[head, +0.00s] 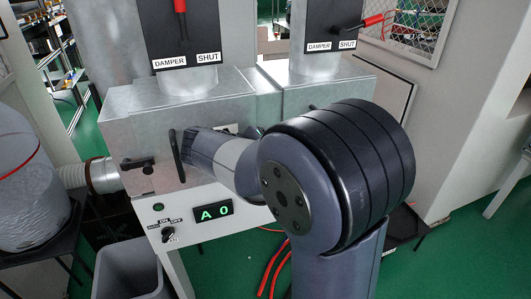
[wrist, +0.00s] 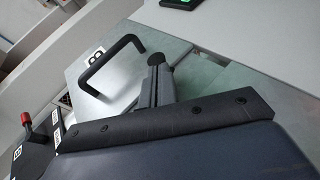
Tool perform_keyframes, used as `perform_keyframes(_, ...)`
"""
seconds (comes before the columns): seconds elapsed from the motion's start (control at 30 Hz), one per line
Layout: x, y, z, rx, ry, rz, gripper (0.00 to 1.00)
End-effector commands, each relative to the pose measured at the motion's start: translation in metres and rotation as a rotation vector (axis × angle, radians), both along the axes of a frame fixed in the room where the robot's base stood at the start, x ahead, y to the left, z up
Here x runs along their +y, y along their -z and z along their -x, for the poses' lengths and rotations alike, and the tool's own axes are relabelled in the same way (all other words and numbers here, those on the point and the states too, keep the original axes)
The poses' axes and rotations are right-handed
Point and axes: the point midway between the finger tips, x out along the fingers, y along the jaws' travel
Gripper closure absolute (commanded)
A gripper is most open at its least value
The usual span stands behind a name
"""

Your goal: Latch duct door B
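Door B (wrist: 112,88) is a pale metal panel on the duct front; its "B" label (wrist: 97,56) shows in the wrist view. Its black bar handle (wrist: 113,62) stands out from the panel and also shows upright in the head view (head: 178,155). A black latch lever (head: 138,163) lies about level to the left of the handle in the head view. The door looks about flush, but I cannot tell if the latch holds it. My gripper (head: 190,143) is just right of the handle in the head view. Its fingers are mostly hidden, and contact is unclear.
Two damper levers with red grips stand above: the left one (head: 181,27) upright, the right one (head: 352,26) pointing right. A panel below holds a green display (head: 213,211) and a rotary switch (head: 168,236). A grey bin (head: 128,272) and a bagged drum (head: 22,175) stand at left.

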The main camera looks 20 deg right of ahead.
Motion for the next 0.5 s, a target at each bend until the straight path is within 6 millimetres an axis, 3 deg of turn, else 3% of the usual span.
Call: perform_keyframes(0.5,-0.0022,0.0031,0.0000,0.001,0.001,0.077,1.00)
